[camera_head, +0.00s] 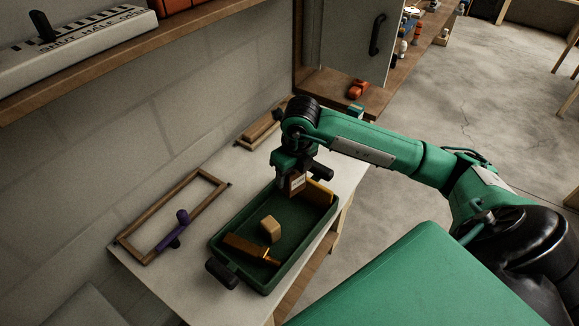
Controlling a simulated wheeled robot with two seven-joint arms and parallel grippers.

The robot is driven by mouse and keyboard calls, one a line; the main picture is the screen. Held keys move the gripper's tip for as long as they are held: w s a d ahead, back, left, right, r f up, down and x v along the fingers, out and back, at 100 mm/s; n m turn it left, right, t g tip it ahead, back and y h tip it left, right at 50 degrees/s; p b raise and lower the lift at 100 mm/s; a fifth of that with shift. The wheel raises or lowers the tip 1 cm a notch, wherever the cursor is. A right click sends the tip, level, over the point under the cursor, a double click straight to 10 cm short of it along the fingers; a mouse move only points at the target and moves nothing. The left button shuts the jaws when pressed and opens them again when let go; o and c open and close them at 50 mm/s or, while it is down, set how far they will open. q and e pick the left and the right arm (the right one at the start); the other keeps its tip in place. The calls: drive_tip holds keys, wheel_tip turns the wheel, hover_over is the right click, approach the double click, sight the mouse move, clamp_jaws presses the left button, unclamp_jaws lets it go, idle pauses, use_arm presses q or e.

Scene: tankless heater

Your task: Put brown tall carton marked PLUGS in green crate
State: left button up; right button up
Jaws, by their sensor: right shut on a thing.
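The green crate (225,247) stands on a pale bench top, with several items inside. My right gripper (296,177) points down over the far end of the crate. It is shut on the brown carton (297,184), which shows a small white label; the lettering is too small to read. The carton hangs over the crate's far part; I cannot tell whether it touches the crate floor. My left gripper is not in view.
Inside the crate lie a tan block (270,229), an orange-brown item (250,250) and a yellowish block (318,193) at the far end. A purple tool (174,231) lies by a wooden frame (150,210) on the left. A wall shelf (120,65) overhangs the upper left.

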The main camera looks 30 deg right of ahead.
drive_tip(key=shift+f, duration=0.1)
drive_tip(key=shift+d, duration=0.1)
drive_tip(key=shift+f+b, duration=0.1)
drive_tip(key=shift+b, duration=0.3)
drive_tip(key=shift+f+b, duration=0.3)
drive_tip(key=shift+f, duration=0.05)
wheel_tip(320, 180, down, 3)
drive_tip(key=b, duration=0.2)
drive_tip(key=shift+b, duration=0.35)
drive_tip(key=b, duration=0.5)
hover_over(291, 213)
wheel_tip(291, 213, down, 6)
drive_tip(key=shift+r, duration=0.1)
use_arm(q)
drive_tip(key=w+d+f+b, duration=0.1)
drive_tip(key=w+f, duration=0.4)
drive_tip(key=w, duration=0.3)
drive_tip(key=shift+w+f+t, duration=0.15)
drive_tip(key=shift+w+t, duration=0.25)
use_arm(e)
drive_tip(key=shift+f, duration=0.75)
